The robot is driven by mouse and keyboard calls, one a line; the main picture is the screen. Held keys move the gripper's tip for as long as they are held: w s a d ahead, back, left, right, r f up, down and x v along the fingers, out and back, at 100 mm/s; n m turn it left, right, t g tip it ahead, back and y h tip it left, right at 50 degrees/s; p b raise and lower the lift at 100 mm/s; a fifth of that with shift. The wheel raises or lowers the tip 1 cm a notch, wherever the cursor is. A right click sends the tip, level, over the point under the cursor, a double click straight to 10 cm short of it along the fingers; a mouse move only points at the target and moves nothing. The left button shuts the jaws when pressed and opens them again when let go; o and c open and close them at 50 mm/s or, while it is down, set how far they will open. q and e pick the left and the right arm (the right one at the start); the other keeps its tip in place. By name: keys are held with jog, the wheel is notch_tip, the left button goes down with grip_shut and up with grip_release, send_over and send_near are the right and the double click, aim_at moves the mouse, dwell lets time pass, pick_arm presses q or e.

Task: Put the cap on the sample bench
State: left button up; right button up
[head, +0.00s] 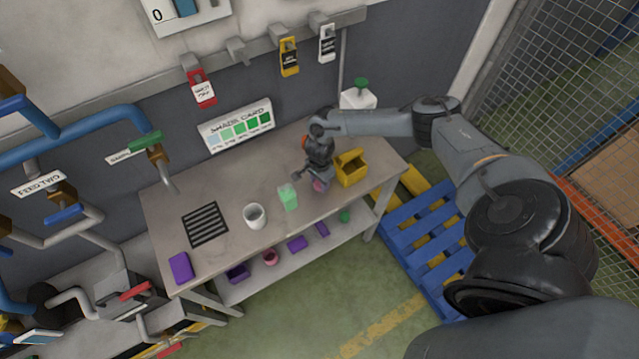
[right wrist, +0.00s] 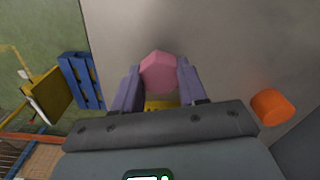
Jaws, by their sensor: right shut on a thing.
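A pink faceted piece, which looks like the cap (right wrist: 158,72), sits between the two fingers of my right gripper (right wrist: 156,88) in the right wrist view. The gripper is shut on it. In the head view my right gripper (head: 313,181) is over the right part of the grey sample bench (head: 175,235), with a little of the pink cap (head: 320,185) showing under it. The bench top (right wrist: 225,40) fills much of the right wrist view beyond the cap. I cannot tell whether the cap touches the bench. My left gripper is not in view.
A yellow bin (head: 351,170) stands right of the gripper; a green block (head: 287,197) and white cup (head: 254,215) are to its left. A black grate (head: 205,224) and purple block (head: 180,267) lie farther left. The bench front between is clear.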

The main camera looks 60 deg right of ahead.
jog(key=shift+f, duration=0.85)
jog(key=shift+f, duration=0.2)
jog(key=o, duration=1.2)
jog(key=shift+c, duration=0.2)
jog(key=shift+r, duration=0.1)
